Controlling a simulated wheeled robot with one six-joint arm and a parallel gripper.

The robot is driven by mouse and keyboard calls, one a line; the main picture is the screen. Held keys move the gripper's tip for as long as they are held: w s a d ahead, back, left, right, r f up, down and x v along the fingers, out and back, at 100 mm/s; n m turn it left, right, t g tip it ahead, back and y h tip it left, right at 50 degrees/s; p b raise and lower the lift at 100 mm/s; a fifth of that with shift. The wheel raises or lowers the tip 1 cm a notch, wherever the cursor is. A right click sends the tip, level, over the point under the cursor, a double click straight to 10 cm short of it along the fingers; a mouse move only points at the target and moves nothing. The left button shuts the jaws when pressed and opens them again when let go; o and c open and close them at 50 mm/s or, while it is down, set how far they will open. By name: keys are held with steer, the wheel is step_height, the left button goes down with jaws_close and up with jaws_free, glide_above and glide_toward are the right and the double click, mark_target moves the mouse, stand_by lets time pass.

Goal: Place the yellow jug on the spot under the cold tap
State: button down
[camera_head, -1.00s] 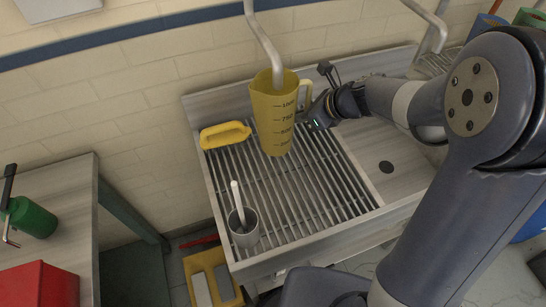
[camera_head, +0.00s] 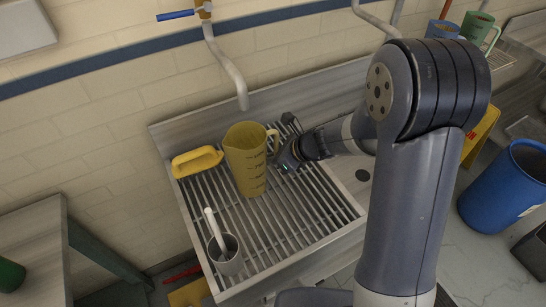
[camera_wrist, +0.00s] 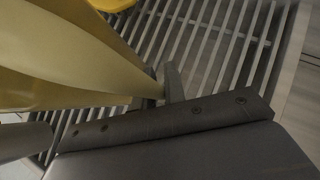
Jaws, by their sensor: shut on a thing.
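The yellow jug (camera_head: 242,158) with dark measuring marks stands upright over the slatted rack of the sink. Its handle (camera_head: 273,139) points right, towards my gripper (camera_head: 284,155), which is shut on it. The jug fills the left of the wrist view (camera_wrist: 60,65), beside my fingers (camera_wrist: 162,86); the handle hold itself is mostly hidden there. The cold tap with a blue lever (camera_head: 176,15) is on the wall, and its grey spout (camera_head: 228,70) ends just above and behind the jug's rim in the picture. I cannot tell whether the jug's base touches the slats.
A grey cup (camera_head: 227,256) with a white utensil stands at the front left. Another spout (camera_head: 372,18) hangs to the right. Slats in front of the jug are clear.

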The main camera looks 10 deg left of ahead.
steer(key=shift+f, duration=0.2)
steer(key=c, duration=1.5)
jaws_free()
steer(key=shift+r, duration=0.2)
steer(key=shift+d+r, duration=0.1)
steer(key=shift+r, duration=0.1)
steer(key=v, duration=1.1)
steer(key=shift+s+d+r+p, duration=0.1)
steer(key=shift+d+r+p, duration=0.1)
steer(key=shift+p, duration=0.1)
